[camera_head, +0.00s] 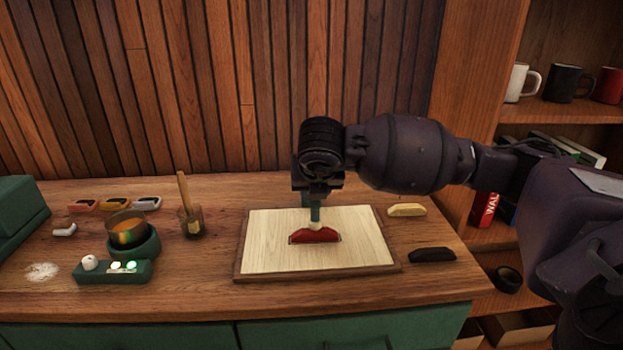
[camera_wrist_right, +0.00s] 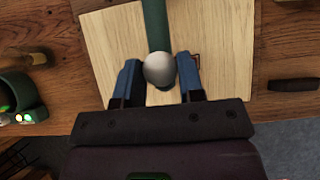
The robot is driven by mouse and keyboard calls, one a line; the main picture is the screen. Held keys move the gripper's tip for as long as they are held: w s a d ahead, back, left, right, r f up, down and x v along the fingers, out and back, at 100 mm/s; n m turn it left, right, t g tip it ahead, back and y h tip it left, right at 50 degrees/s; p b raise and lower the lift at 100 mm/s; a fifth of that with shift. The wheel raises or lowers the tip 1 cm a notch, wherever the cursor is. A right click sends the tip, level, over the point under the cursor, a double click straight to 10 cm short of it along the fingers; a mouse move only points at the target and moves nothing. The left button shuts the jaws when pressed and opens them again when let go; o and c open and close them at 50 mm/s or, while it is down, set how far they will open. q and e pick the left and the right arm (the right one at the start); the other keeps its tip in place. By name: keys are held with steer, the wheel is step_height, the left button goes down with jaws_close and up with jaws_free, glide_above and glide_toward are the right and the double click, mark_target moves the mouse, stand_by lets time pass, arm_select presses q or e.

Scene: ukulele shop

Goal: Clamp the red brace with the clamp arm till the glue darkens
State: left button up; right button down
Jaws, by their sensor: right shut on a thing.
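The red brace (camera_head: 314,237) lies on the pale wood board (camera_head: 265,255), inside a thin marked outline. Above it the green clamp arm (camera_head: 316,213) ends in a small cream pad that meets the top of the brace in the head view; whether it presses cannot be told. My right gripper (camera_head: 318,188) is over the board. In the right wrist view its blue fingers (camera_wrist_right: 160,84) are shut on the clamp arm's pale ball knob (camera_wrist_right: 160,69), and the green bar (camera_wrist_right: 156,25) runs beyond it. The brace is mostly hidden there. My left gripper is not in view.
Shelves stand right.

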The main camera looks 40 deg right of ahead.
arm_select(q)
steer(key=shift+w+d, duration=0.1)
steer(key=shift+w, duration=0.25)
arm_select(e)
steer(key=shift+s+a+f+t, duration=0.2)
steer(key=shift+f+t, duration=0.1)
steer(key=shift+f, duration=0.3)
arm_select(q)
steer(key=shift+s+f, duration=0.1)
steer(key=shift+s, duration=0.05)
arm_select(e)
steer(key=shift+h, duration=0.3)
steer(key=c, duration=1.1)
jaws_free()
steer(key=shift+r, duration=0.1)
steer(key=shift+o, duration=1.4)
steer(key=shift+s+r, duration=0.1)
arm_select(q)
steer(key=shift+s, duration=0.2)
